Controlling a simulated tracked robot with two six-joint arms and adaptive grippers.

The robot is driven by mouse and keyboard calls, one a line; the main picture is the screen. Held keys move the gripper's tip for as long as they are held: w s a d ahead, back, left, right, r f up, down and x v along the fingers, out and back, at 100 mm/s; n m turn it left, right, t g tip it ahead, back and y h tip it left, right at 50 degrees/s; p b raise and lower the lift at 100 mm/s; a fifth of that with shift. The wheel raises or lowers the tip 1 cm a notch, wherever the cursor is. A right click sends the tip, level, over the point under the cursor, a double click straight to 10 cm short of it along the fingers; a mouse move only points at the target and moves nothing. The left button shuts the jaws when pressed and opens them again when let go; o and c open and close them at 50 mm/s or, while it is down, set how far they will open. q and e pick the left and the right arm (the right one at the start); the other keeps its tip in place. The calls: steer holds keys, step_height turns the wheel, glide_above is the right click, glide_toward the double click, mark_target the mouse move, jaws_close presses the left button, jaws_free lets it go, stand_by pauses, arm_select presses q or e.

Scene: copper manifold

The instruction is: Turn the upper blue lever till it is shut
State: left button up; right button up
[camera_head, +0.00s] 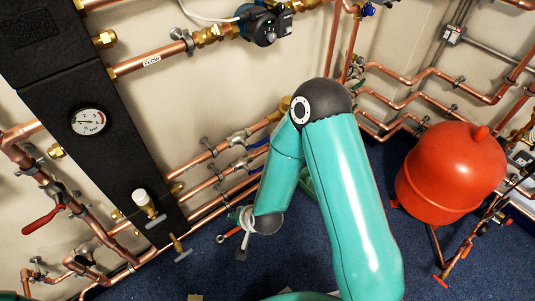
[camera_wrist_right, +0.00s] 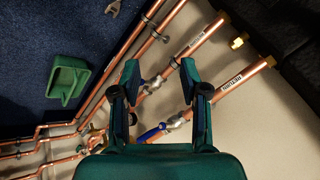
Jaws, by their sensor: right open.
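The upper blue lever (camera_head: 257,148) shows in the head view on the top pipe of the low pipe group, just left of my right arm. In the right wrist view the blue lever (camera_wrist_right: 150,134) sits at a valve on the pipe labelled RETURN and seems to lie roughly along it. My right gripper (camera_wrist_right: 160,72) is open and empty, its fingers spread over the pipes, with the lever showing between their bases; contact cannot be told. In the head view my right gripper is not clearly visible. My left gripper is not in view.
A second blue lever (camera_head: 255,170) sits on the pipe below. A green tray (camera_wrist_right: 68,80) lies on the blue floor near the pipes. A red tank (camera_head: 450,172) stands at right. A black panel with a gauge (camera_head: 88,121) stands at left.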

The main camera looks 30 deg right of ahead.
steer(key=w+d+f+m+t+h+b, duration=0.2)
steer(key=w+d+f+m+t+b, duration=0.15)
steer(key=w+b, duration=0.25)
steer(key=m+t+h+b, duration=0.3)
steer(key=m+h+b, duration=0.85)
steer(key=b, duration=0.55)
glide_toward(266, 141)
steer(key=shift+m+g+y, duration=0.25)
steer(key=shift+m+y, duration=0.35)
steer(key=shift+y, duration=0.25)
steer(key=shift+r+b+x, duration=0.2)
steer(key=shift+b+x, duration=0.6)
steer(key=shift+x, duration=1.95)
steer(key=shift+r+b+x, duration=0.15)
steer(key=shift+b+x, duration=0.6)
steer(key=shift+x, duration=1.95)
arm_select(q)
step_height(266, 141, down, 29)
arm_select(e)
steer(key=shift+s+d, duration=0.1)
steer(key=shift+d, duration=0.1)
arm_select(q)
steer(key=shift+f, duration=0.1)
arm_select(e)
jaws_close()
